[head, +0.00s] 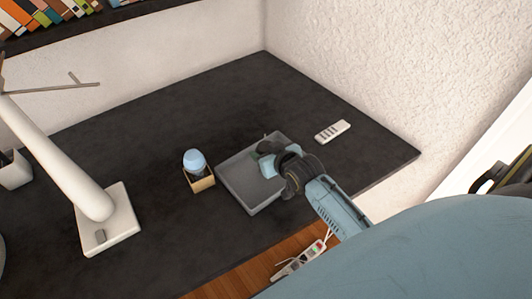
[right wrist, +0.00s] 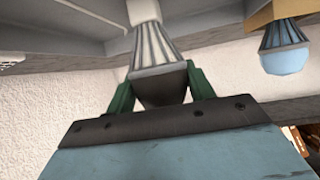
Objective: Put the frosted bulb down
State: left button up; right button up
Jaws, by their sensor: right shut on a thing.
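My right gripper (head: 266,151) is over the grey tray (head: 240,180) on the dark desk. In the right wrist view its green fingers (right wrist: 160,90) are shut on the frosted bulb (right wrist: 157,45). That bulb has a ridged pale body, a narrow white end and a darker rounded end between the fingers. In the head view the gripper mostly hides it. I cannot tell whether it touches the tray floor. My left gripper is not in view.
A second bulb (head: 194,160) with a light-blue globe stands in a small yellow box (head: 203,185) left of the tray. A white remote (head: 332,131) lies to the right. A white lamp (head: 105,235) stands at left. Desk behind the tray is clear. A power strip (head: 300,262) lies below the desk edge.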

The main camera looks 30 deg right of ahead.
jog(key=shift+f, duration=0.15)
jog(key=o, duration=1)
jog(key=shift+c, duration=0.2)
jog(key=shift+s, duration=0.15)
jog(key=p+v, duration=0.1)
jog(key=v, duration=1)
jog(key=shift+s+r+p, duration=0.3)
jog(key=shift+r+p, duration=0.05)
